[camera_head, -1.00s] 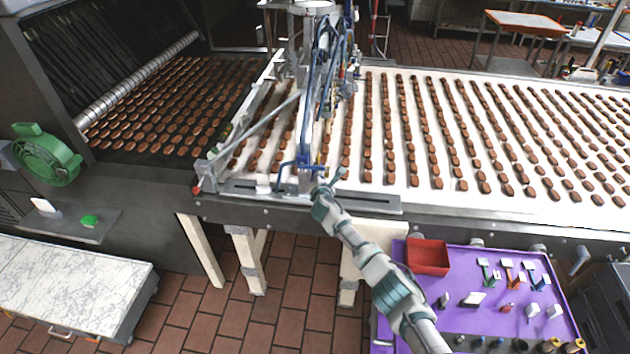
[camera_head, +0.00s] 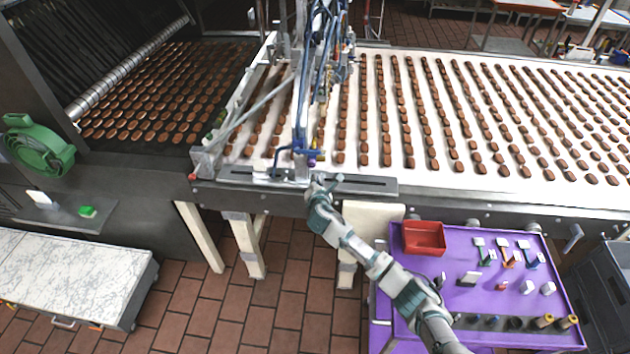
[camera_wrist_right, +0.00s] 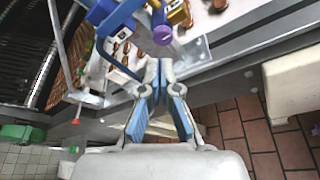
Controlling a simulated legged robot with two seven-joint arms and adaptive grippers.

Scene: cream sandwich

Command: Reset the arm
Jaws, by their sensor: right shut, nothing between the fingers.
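My right gripper (camera_head: 326,183) is at the end of the arm that comes in from the bottom right. It is in front of the conveyor's near edge, just below the blue-tubed machine head (camera_head: 302,151). In the right wrist view its fingers (camera_wrist_right: 158,70) are together at the tips, with nothing between them. The machine's blue tubes and a purple knob (camera_wrist_right: 162,35) show just beyond the fingertips there. I cannot tell whether the fingertips touch the machine. My left gripper is not in view.
A white conveyor (camera_head: 440,180) carries rows of brown biscuits. A purple cart (camera_head: 460,262) with a red bin (camera_head: 424,238) and small tools stands at the lower right. A white-topped cabinet (camera_head: 75,270) is at the lower left. Tiled floor (camera_head: 290,300) is open between them.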

